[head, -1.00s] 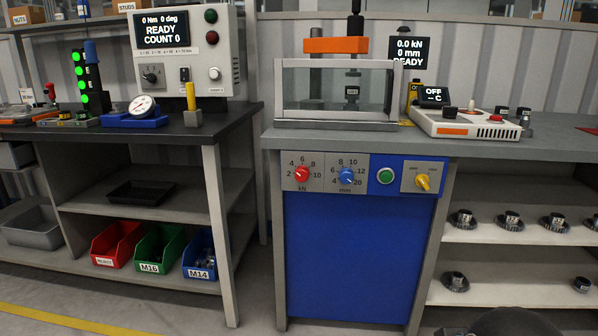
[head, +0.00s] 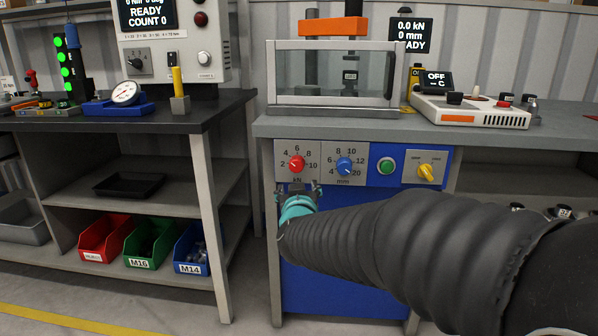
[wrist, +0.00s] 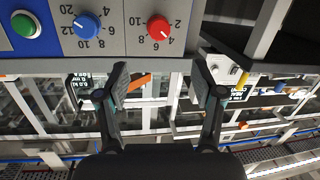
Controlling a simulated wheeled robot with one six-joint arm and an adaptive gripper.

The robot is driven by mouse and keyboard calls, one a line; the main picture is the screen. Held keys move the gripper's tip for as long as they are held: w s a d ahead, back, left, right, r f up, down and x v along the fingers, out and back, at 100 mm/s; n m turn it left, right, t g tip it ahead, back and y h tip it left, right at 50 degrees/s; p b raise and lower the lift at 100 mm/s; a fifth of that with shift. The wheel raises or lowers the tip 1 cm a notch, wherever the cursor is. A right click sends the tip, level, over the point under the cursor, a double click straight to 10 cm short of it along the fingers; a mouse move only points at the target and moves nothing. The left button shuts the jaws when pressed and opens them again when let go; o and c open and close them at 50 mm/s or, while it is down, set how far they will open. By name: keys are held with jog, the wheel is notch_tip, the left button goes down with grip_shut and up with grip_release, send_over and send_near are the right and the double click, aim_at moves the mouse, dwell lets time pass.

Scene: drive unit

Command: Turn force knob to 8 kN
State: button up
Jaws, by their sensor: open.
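The red force knob (head: 296,164) sits at the left of the press's front panel, with a kN scale around it. In the wrist view the picture is upside down and the red knob (wrist: 158,28) is at the top, beyond the fingertips. Its white mark seems to point near 4, but it is too small to be sure. My gripper (head: 297,191) is just below the knob in the head view. In the wrist view my gripper (wrist: 160,80) has its two fingers wide apart with nothing between them. The press display (head: 412,34) shows 0.0 kN.
Right of the red knob are a blue mm knob (head: 344,166), a green button (head: 386,166) and a yellow switch (head: 425,173). The guarded press (head: 330,110) stands on the bench above. A dark workbench (head: 205,103) is at left.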

aim_at(296, 168)
jog(key=w, duration=0.5)
jog(key=w+a+f+h, duration=0.1)
jog(key=w, duration=0.4)
jog(key=w+t+h, duration=0.1)
jog(key=w, duration=0.5)
jog(key=shift+a+f+m+p, duration=0.25)
jog(key=shift+a+m+p, duration=0.05)
jog(key=shift+a, duration=0.05)
jog(key=c, duration=1.1)
